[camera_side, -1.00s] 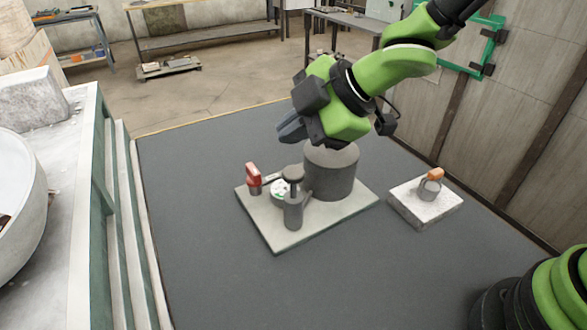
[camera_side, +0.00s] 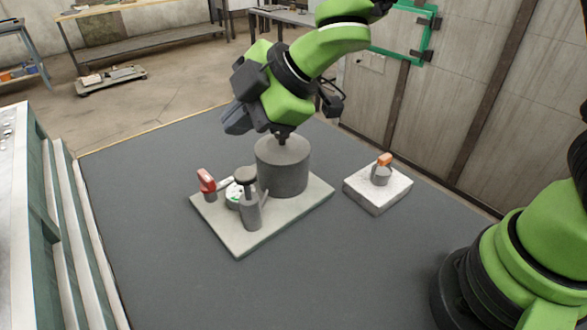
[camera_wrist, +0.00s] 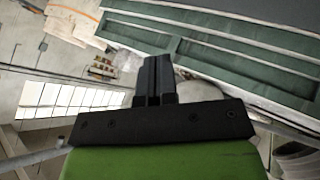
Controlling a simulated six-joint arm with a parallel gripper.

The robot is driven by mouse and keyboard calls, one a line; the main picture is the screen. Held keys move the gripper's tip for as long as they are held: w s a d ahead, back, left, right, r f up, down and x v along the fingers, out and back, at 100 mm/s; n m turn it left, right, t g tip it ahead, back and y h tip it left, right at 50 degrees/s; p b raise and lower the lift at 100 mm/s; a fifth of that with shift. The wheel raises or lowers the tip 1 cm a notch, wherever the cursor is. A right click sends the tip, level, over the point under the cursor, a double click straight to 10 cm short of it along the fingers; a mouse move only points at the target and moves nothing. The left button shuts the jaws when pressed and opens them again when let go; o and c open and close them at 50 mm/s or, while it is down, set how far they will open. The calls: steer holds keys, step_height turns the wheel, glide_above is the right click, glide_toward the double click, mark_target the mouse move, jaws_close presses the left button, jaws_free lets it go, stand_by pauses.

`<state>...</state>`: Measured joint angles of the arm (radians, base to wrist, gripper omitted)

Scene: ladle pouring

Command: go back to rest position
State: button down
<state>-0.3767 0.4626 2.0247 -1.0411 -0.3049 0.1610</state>
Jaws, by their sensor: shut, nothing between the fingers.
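My gripper (camera_side: 236,121) hangs in the air above and to the left of a large grey cylinder (camera_side: 282,172) in the side view. Its dark fingers are together and hold nothing. In the wrist view the fingers (camera_wrist: 154,72) lie side by side, with no object between them. The cylinder stands on a pale square plate (camera_side: 285,220). My gripper appears clear of everything on the plate.
The plate also bears a red-handled item (camera_side: 206,181), a small white round piece (camera_side: 234,195) and a grey post with a dark knob (camera_side: 251,207). An orange-topped grey piece (camera_side: 382,170) sits on a pale block (camera_side: 376,199) to the right. The dark tabletop (camera_side: 325,285) is bare in front.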

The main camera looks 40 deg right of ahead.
steer(key=s+d+r+m+t+h, duration=0.1)
steer(key=s+d+r+m+h, duration=0.2)
steer(key=d+r+m, duration=0.3)
steer(key=s+d+r+m+t+h, duration=0.1)
steer(key=s+d+r+m+h, duration=0.25)
steer(key=d+m, duration=0.35)
steer(key=s+d+m+g+y, duration=0.1)
steer(key=s+d+m+y, duration=0.1)
steer(key=s+m, duration=0.6)
steer(key=s, duration=0.6)
steer(key=shift+s+d+r+g, duration=0.15)
steer(key=shift+r+g, duration=0.2)
steer(key=shift+g, duration=0.05)
steer(key=shift+y, duration=0.25)
